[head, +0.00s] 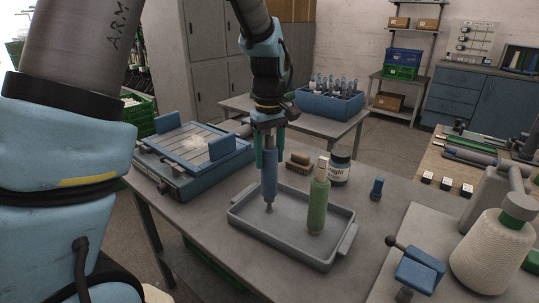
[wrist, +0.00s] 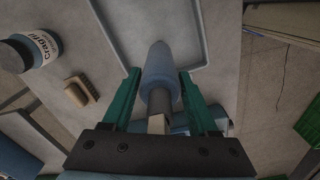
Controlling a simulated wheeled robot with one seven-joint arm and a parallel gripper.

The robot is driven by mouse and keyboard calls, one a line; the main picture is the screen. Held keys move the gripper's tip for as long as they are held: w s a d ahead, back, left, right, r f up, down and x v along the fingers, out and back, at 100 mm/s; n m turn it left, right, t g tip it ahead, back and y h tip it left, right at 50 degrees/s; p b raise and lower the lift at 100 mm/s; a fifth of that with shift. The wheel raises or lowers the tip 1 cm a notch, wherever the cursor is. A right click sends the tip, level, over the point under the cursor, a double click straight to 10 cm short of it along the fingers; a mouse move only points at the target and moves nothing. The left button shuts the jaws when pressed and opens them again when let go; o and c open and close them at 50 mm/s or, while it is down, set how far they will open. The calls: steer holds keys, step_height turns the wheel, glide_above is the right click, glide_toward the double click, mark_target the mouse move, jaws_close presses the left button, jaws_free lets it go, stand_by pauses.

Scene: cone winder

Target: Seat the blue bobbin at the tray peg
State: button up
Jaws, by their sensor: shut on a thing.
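The blue bobbin (head: 270,178) hangs upright from my gripper (head: 270,160) over the left part of the grey tray (head: 290,250). The green-fingered jaws are shut on its upper part. A short narrow grey piece shows below the bobbin, close to the tray floor. I cannot tell whether it is the tray peg or the bobbin's own end. A green bobbin (head: 318,205) stands upright in the tray, right of the blue one and apart from it. In the wrist view the blue bobbin (wrist: 160,78) lies between the fingers (wrist: 159,88), pointing away, and hides what is beneath it.
A labelled jar (head: 340,172), a brush (head: 299,162) and a small blue piece (head: 376,188) stand behind the tray. A blue-framed fixture (head: 190,150) is at left. A cone winder with a white cone (head: 492,255) is at right.

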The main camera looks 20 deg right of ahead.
mark_target(269, 135)
steer(key=shift+f+b, duration=1)
steer(key=shift+f, duration=1)
steer(key=o, duration=1.3)
steer(key=shift+c, duration=0.2)
step_height(269, 135, up, 11)
steer(key=shift+f+b, duration=0.1)
steer(key=shift+b, duration=0.55)
